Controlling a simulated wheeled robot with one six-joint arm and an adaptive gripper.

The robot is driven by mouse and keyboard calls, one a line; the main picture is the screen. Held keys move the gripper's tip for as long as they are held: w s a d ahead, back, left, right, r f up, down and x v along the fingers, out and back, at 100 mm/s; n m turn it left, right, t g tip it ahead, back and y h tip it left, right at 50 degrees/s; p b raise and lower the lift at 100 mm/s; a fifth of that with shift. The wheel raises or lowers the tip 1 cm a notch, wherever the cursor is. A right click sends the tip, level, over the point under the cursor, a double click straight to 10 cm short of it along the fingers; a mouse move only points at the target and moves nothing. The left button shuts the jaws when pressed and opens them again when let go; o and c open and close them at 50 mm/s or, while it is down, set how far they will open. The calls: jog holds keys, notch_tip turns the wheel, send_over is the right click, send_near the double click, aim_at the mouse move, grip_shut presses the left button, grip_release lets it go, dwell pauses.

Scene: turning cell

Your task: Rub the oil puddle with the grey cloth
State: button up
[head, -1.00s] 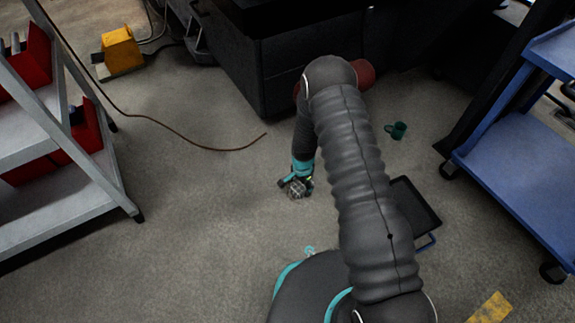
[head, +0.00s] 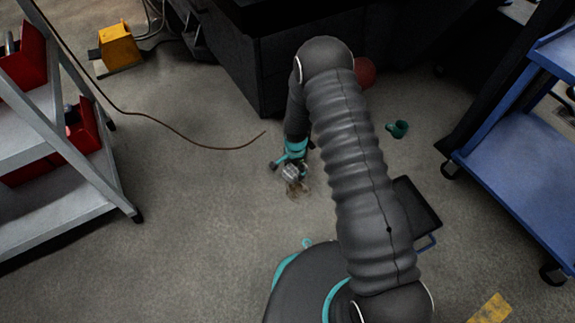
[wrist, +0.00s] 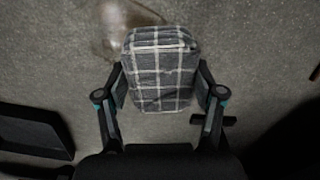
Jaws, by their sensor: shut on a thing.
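My gripper (head: 290,168) is low over the concrete floor, left of my arm in the head view. It is shut on the grey checked cloth (wrist: 160,68), a folded pad held between both fingers in the wrist view. The cloth also shows small at the fingertips in the head view (head: 291,174). The brownish oil puddle (wrist: 116,27) lies on the floor at the cloth's upper left in the wrist view. The cloth covers or borders part of it. I cannot tell whether the cloth touches the floor.
A brown cable (head: 190,140) runs across the floor at the left. A green mug (head: 397,129) stands on the floor at the right. A grey shelf rack (head: 75,200) is at the left, a blue cart (head: 520,165) at the right, and a yellow pedal box (head: 119,47) at the back left.

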jog(key=shift+r+p, duration=0.65)
jog(key=shift+r, duration=1.05)
